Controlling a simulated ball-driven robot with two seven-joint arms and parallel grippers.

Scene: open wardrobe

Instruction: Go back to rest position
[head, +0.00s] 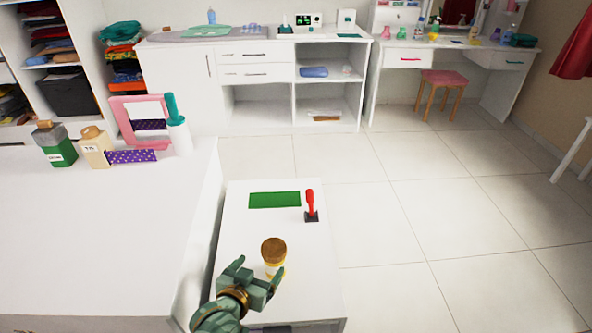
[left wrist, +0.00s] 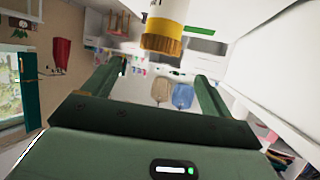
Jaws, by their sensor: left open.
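My left gripper (head: 258,270) is open over the near part of the small white cabinet top (head: 235,230). A bottle with a gold-brown lid and a pale yellow body (head: 274,251) stands upright just beyond the fingers. In the left wrist view my two green fingers (left wrist: 157,72) are spread apart with nothing gripped. The bottle (left wrist: 164,28) shows there at the top edge, outside the gap between the fingers. Whether a finger touches it I cannot tell. My right gripper is not in view.
A green mat (head: 274,199) and a red-handled item on a dark base (head: 310,205) lie farther back on the cabinet. At left, a white surface (head: 80,230) holds a green bottle (head: 55,146), a beige bottle (head: 95,148) and a pink frame (head: 130,123). Tiled floor at right is clear.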

